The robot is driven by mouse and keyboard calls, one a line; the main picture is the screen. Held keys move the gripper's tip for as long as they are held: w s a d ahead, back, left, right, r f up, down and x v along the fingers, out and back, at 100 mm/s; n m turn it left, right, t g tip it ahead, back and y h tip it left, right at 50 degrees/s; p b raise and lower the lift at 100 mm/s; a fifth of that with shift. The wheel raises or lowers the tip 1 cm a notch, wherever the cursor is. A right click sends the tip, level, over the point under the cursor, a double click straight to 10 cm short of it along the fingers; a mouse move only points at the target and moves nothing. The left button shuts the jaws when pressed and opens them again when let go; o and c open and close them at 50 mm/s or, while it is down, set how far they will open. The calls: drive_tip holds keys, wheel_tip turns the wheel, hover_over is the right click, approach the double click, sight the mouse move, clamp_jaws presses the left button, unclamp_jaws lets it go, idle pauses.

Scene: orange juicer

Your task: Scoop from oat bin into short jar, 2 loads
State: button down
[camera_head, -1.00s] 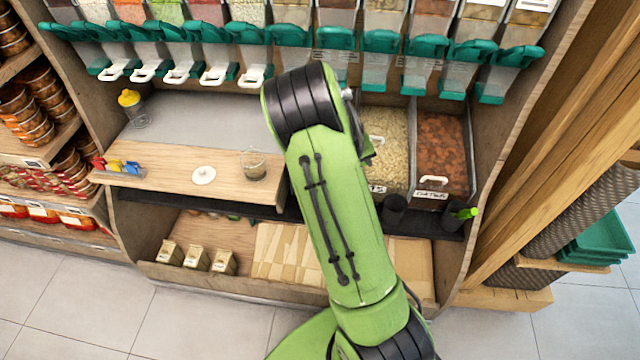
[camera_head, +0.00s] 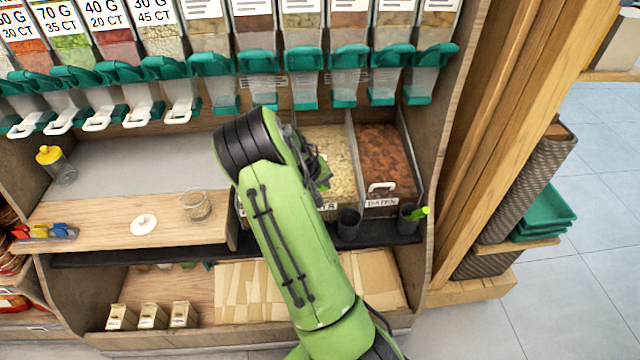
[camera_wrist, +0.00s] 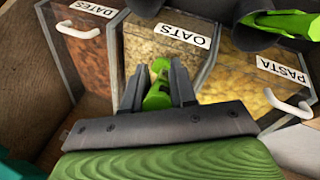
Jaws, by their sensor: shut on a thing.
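My gripper (camera_wrist: 157,88) is shut on a green handle (camera_wrist: 158,92), apparently the scoop's, in front of the oat bin. The scoop's bowl and any load are hidden. In the head view my gripper (camera_head: 319,172) is at the oat bin's left side. The short glass jar (camera_head: 196,206) stands open on the wooden counter, left of my arm; its fill is unclear.
The dates bin (camera_head: 385,160) is right of the oats. Black cups (camera_head: 348,224) stand in front, one with a green handle (camera_head: 420,212). A white lid (camera_head: 143,224) lies left of the jar. A yellow-topped jar (camera_head: 58,166) stands farther back. Dispensers (camera_head: 300,90) overhang the bins.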

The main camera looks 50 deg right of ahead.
drive_tip(key=shift+w+d+f+b, duration=0.1)
drive_tip(key=shift+f+b, duration=0.05)
drive_tip(key=shift+f, duration=0.25)
drive_tip(key=shift+w+d+f+b, duration=0.1)
drive_tip(key=shift+f+b, duration=0.05)
drive_tip(key=shift+f, duration=0.25)
drive_tip(key=shift+w+d+f+t+h+b, duration=0.75)
drive_tip(key=shift+w+f+b, duration=0.75)
drive_tip(key=shift+f+b, duration=1.8)
drive_tip(key=s+a+r+h, duration=0.1)
drive_tip(key=s+a+r, duration=0.1)
drive_tip(key=s+r, duration=0.1)
drive_tip(key=s+a+r+t+h, duration=0.1)
drive_tip(key=s+a+r, duration=0.1)
drive_tip(key=r, duration=0.4)
drive_tip(key=shift+s+a+m+b, duration=0.4)
drive_tip(key=shift+a, duration=0.05)
drive_tip(key=shift+h, duration=0.25)
